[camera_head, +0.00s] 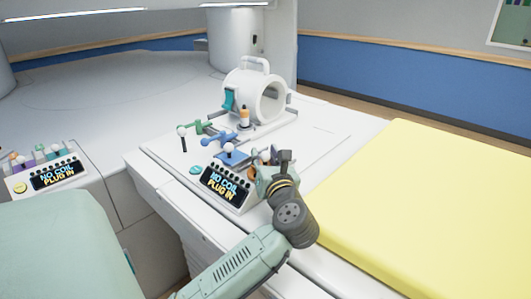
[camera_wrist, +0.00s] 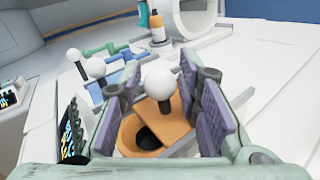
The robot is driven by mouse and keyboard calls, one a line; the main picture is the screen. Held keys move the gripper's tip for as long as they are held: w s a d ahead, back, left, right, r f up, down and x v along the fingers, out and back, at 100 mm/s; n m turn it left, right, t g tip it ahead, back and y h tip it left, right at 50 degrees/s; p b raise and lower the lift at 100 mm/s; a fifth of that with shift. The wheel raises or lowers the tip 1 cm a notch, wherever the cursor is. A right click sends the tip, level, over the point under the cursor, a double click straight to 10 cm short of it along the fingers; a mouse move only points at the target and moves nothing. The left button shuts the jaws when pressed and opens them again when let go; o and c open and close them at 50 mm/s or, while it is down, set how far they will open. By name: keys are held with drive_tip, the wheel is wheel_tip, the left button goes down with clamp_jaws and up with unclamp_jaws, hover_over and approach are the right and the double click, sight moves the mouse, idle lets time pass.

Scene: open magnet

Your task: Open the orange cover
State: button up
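The orange cover (camera_wrist: 172,122) is a flat orange piece with a white ball knob (camera_wrist: 160,83) on a dark stem. Beside and below it in the wrist view is an orange ring with a dark round hole (camera_wrist: 148,138), partly uncovered. In the wrist view my gripper (camera_wrist: 168,100) is open, with its purple pads on either side of the knob and visible gaps between. In the head view my gripper (camera_head: 275,160) is over the right end of the console and mostly hides the orange cover.
Blue (camera_head: 232,154) and green (camera_head: 197,127) covers with white knobs sit to the left. A display (camera_head: 224,184) reads "NO COIL PLUG IN". A white coil (camera_head: 262,98) and an orange-white bottle (camera_head: 244,118) stand behind. A yellow pad (camera_head: 420,200) lies to the right.

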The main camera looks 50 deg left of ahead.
drive_tip(key=shift+c, duration=0.5)
clamp_jaws()
drive_tip(key=shift+w, duration=0.1)
